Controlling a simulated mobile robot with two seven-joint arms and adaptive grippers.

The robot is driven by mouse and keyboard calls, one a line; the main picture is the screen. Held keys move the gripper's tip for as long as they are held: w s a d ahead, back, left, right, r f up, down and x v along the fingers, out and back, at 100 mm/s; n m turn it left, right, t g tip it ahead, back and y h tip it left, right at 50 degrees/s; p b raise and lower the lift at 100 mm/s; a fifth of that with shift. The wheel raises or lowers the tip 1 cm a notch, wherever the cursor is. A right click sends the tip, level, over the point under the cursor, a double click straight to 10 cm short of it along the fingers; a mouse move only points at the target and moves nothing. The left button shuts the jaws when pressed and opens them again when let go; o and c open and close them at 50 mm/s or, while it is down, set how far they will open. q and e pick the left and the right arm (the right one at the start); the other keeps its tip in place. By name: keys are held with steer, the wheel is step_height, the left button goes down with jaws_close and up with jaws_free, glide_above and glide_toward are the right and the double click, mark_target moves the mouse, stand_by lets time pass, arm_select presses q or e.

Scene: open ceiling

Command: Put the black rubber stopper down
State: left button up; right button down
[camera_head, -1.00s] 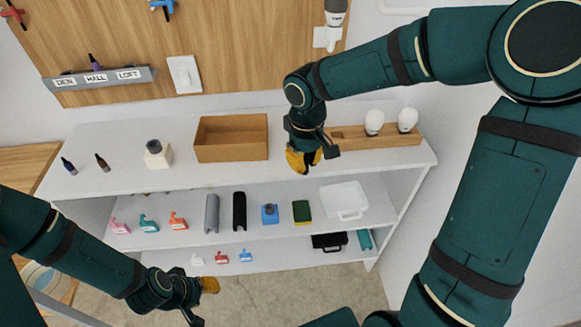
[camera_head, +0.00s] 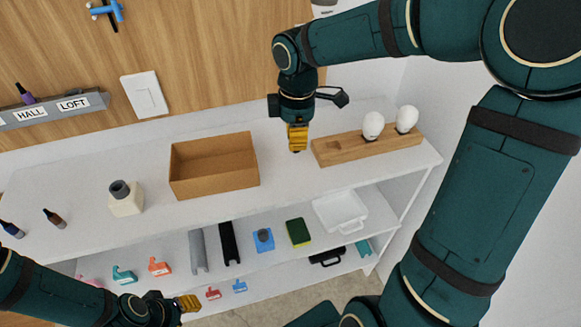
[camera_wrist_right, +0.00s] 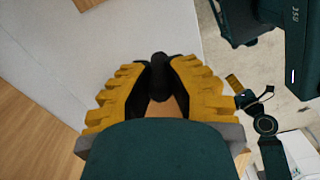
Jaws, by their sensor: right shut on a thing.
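My right gripper (camera_head: 298,140) points down over the white top shelf (camera_head: 225,205), between the open brown box (camera_head: 213,185) and the wooden block with white bulbs. In the right wrist view its yellow fingers (camera_wrist_right: 158,80) are shut on the black rubber stopper (camera_wrist_right: 157,75), a small dark rounded piece between the tips. In the head view the stopper is hidden by the fingers; whether it touches the shelf I cannot tell. My left gripper (camera_head: 188,303) is low at the front, beside the lower shelves; its jaw opening is unclear.
The wooden block (camera_head: 345,152) holds two white bulbs (camera_head: 373,125) and has an empty recess. Lower shelves hold several small items. Bare shelf lies before the box.

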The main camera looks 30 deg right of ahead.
steer(key=f, duration=0.2)
steer(key=f+b, duration=0.1)
steer(key=f, duration=0.1)
steer(key=shift+s, duration=0.25)
steer(key=shift+w+f+b, duration=0.1)
steer(key=shift+f+b, duration=0.7)
steer(key=shift+f, duration=1.75)
steer(key=shift+f, duration=0.1)
steer(key=c, duration=1)
jaws_free()
step_height(320, 180, up, 12)
steer(key=p, duration=0.3)
